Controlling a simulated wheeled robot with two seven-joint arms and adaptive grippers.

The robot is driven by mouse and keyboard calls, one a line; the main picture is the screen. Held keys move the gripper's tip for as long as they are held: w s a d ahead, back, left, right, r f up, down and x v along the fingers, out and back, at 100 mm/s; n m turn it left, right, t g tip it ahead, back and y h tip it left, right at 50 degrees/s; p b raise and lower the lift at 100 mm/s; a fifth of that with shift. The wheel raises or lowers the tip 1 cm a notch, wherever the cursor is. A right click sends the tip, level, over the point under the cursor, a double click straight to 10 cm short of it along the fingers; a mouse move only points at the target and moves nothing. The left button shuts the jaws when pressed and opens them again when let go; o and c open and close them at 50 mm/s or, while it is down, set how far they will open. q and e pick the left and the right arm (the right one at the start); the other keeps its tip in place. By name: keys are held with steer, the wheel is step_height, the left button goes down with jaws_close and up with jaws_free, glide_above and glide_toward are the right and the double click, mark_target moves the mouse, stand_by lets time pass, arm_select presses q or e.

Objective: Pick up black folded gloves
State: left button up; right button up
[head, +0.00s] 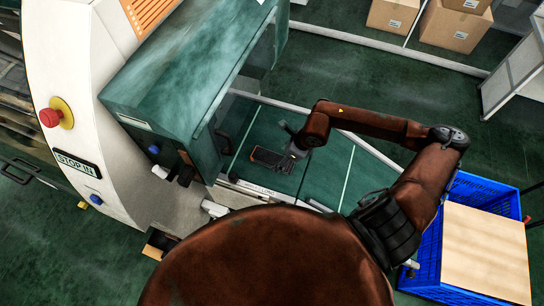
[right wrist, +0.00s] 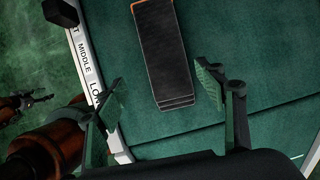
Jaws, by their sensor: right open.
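The black folded gloves (head: 270,158) lie flat on the green work surface as a dark oblong. They also show in the right wrist view (right wrist: 163,55), long and thin with orange edging at the far end. My right gripper (head: 291,147) hovers beside the near end of the gloves in the head view. In the right wrist view my right gripper (right wrist: 163,88) is open and empty, its fingers on either side of the gloves' near end, not closed on them. A small dark forked part, seemingly my left gripper (right wrist: 32,99), shows at the left edge there.
A green machine cover (head: 190,85) and a white panel with a red stop button (head: 50,117) stand to the left. A blue crate (head: 490,190) with a tan board is at right. Cardboard boxes (head: 455,25) are at the back. The work surface around the gloves is clear.

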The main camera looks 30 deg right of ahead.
mark_target(273, 158)
steer(key=w+f, duration=0.1)
steer(key=w+a+f+p, duration=0.1)
steer(key=w+f, duration=0.1)
steer(key=shift+w+a+f, duration=0.1)
steer(key=shift+a+f, duration=0.05)
steer(key=shift+f, duration=0.05)
steer(key=shift+w+f, duration=0.5)
steer(key=shift+f, duration=0.05)
steer(key=shift+s+f, duration=0.1)
steer(key=shift+s, duration=0.55)
steer(key=shift+c, duration=0.5)
steer(key=shift+w, duration=0.4)
steer(key=c, duration=0.3)
steer(key=shift+c, duration=0.9)
steer(key=shift+s, duration=0.3)
steer(key=c, duration=0.3)
steer(key=shift+w, duration=0.1)
steer(key=shift+c, duration=0.8)
steer(key=shift+w, duration=0.1)
steer(key=shift+c, duration=1)
arm_select(q)
steer(key=shift+w+d+r, duration=0.1)
steer(key=shift+w+r, duration=0.25)
steer(key=shift+r, duration=0.5)
arm_select(e)
steer(key=shift+r, duration=0.2)
